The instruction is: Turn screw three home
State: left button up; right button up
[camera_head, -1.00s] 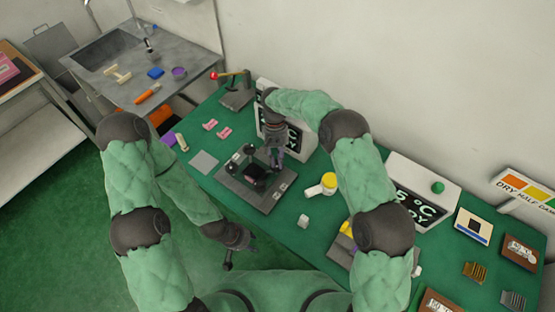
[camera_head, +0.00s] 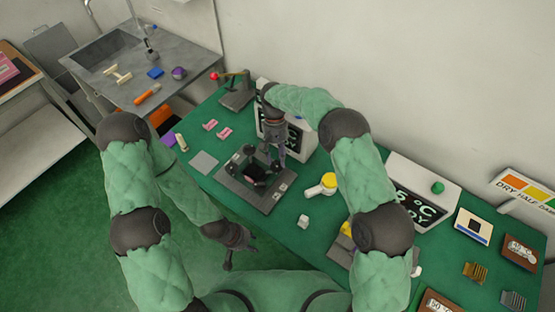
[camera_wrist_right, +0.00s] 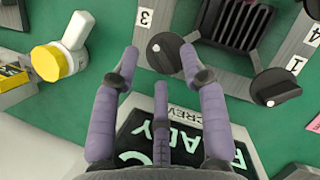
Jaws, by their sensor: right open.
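The fixture is a grey plate (camera_head: 247,196) with black knobs at its corners and a dark ribbed block in the middle. In the right wrist view, a round black knob with a white dot, screw three (camera_wrist_right: 167,50), sits beside the label 3 (camera_wrist_right: 144,18). My right gripper (camera_wrist_right: 159,56) is open, its purple fingertips on either side of this knob; I cannot tell whether they touch it. In the head view my right gripper (camera_head: 278,158) is over the plate's far right corner. My left gripper (camera_head: 229,262) hangs away from the fixture, near the table's front edge.
Another black knob (camera_wrist_right: 275,87) is beside label 1. A display box (camera_head: 302,141) stands close behind the fixture. A yellow-capped white object (camera_head: 328,184) and a small white cube (camera_head: 304,221) lie to the right. A red-knobbed lever (camera_head: 236,91) stands behind left.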

jog(key=v, duration=1)
jog(key=shift+r, duration=0.2)
